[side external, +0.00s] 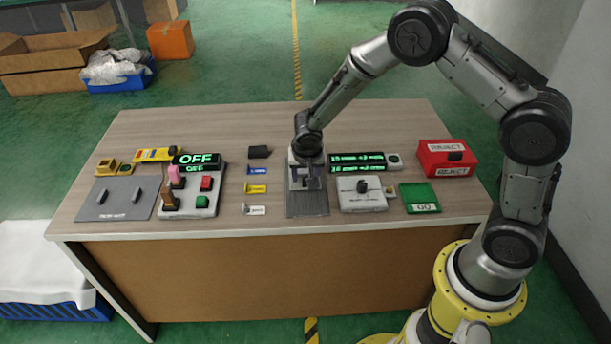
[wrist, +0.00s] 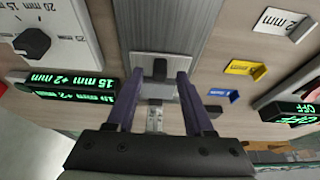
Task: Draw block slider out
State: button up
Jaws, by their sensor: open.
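The block slider fixture stands mid-table; its grey ribbed bed (side external: 307,205) runs toward the front edge. In the wrist view the ribbed bed (wrist: 168,25) leads up to a light metal block with a small dark knob (wrist: 160,68). My gripper (side external: 305,172) is over the back part of this fixture, pointing down. In the wrist view my gripper (wrist: 159,76) is open, with one dark purple finger on each side of the knob. I see gaps between fingers and knob; whether the fingertips are level with it I cannot tell. The gripper partly hides the fixture in the side view.
Right of the fixture are a dial unit (side external: 362,194), a green-lit display (side external: 357,162), a red REJECT box (side external: 446,158) and a green GO tray (side external: 420,198). Left are small coloured tags (side external: 256,188), a dark block (side external: 259,152) and a switch box (side external: 192,200) with an OFF display.

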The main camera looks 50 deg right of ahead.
jog(key=shift+d+f, duration=0.1)
jog(key=shift+f, duration=0.15)
grip_shut()
dwell(1.4)
